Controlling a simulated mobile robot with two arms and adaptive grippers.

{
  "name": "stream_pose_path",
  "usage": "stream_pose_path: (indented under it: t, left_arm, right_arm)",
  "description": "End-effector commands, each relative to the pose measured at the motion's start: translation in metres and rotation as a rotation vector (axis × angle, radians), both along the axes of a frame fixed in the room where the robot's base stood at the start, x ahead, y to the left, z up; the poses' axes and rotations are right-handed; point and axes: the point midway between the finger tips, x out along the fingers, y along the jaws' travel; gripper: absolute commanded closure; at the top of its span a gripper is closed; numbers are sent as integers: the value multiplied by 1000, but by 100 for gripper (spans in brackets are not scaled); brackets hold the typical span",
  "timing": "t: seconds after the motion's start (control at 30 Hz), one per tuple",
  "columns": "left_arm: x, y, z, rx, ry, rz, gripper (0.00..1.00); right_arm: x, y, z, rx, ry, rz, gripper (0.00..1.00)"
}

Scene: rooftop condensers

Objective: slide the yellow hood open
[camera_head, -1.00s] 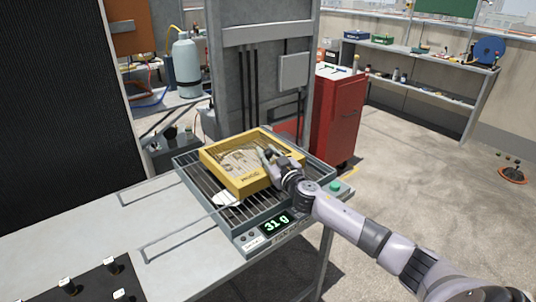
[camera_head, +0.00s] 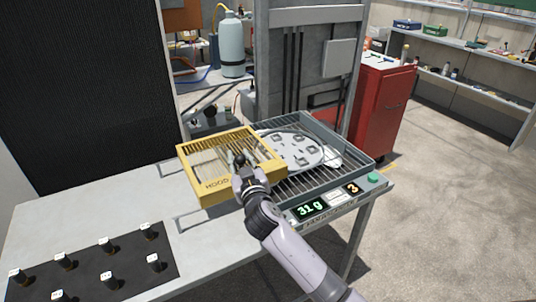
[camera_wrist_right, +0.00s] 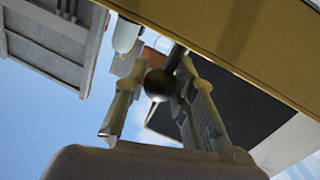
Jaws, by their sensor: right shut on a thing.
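The yellow hood (camera_head: 214,190), a slatted frame lettered HOOD, sits off to the left of the grey grilled tray (camera_head: 345,135), over the bench's wire rail. A round grey plate with several pieces (camera_head: 293,148) lies uncovered on the grille. My right gripper (camera_head: 241,165) is at the hood's front right, shut on the hood's knob. In the right wrist view, my gripper's fingers (camera_wrist_right: 155,105) close around the dark ball knob (camera_wrist_right: 159,84) beside the yellow hood (camera_wrist_right: 240,45). The fingers partly hide the knob. My left gripper is out of view.
The tray's front shows lit displays of 31 g and 3 (camera_head: 351,189) and a green button (camera_head: 374,178). A black mat (camera_head: 90,275) with several knobs lies front left. A red cabinet (camera_head: 388,105) stands behind right. Open bench (camera_head: 110,210) lies left of the hood.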

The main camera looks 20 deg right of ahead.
Motion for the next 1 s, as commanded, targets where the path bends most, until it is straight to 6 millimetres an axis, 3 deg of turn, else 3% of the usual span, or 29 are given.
stream_pose_path:
  t: [0.1,0.3,0.5,0.83,0.87,1.0]
  left_arm:
    - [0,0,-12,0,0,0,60]
    - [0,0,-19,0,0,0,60]
    - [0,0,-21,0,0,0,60]
    - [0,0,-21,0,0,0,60]
    - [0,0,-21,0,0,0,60]
    - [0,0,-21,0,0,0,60]
  right_arm:
    - [-2,29,-2,4,-3,4,100]
    - [-4,57,-1,1,-3,2,100]
    - [-5,67,1,-3,-2,2,100]
    - [-5,68,1,-3,-3,2,100]
    - [-5,67,1,-3,-4,1,74]
    - [-5,67,1,-2,-3,1,65]
